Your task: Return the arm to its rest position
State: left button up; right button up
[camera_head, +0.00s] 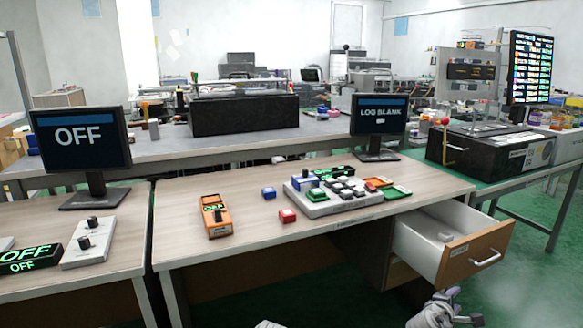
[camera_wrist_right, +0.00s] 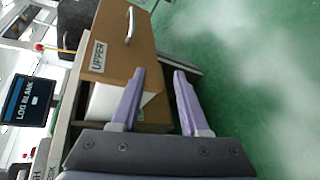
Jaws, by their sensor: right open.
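My right gripper (camera_head: 455,303) is low at the bottom right of the head view, below and in front of the open drawer (camera_head: 475,256). In the right wrist view, my right gripper (camera_wrist_right: 160,76) has its two purple fingers apart with nothing held between them. The drawer front, marked UPPER (camera_wrist_right: 118,44), is beyond the fingers there and shows a metal handle. The drawer stands pulled out from the desk, with a white inside and a small pale object in it. My left gripper does not show.
One monitor (camera_head: 379,117) reads LOG BLANK, another (camera_head: 80,139) OFF. Green floor (camera_head: 540,235) lies open at right.

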jog(key=s+a+f+m+g+y, duration=0.1)
jog(key=a+f+m+g+y, duration=0.4)
jog(key=a, duration=0.7)
jog(key=s+a+f+m+g+y+p, duration=0.1)
jog(key=s+a+f, duration=0.1)
jog(key=s+a, duration=0.45)
jog(key=s+a+f+m+g+y, duration=0.1)
jog(key=s+a+f+g+y, duration=0.15)
jog(key=a, duration=0.75)
jog(key=s+a+f+m+g+y+p, duration=0.1)
jog(key=s+a+f+m, duration=0.15)
jog(key=s+a, duration=0.4)
notch_tip(320, 180, up, 38)
jog(key=a+p, duration=0.2)
jog(key=p, duration=3.6)
jog(key=shift+w+n, duration=0.35)
jog(key=shift+w, duration=0.1)
jog(key=shift+f, duration=0.1)
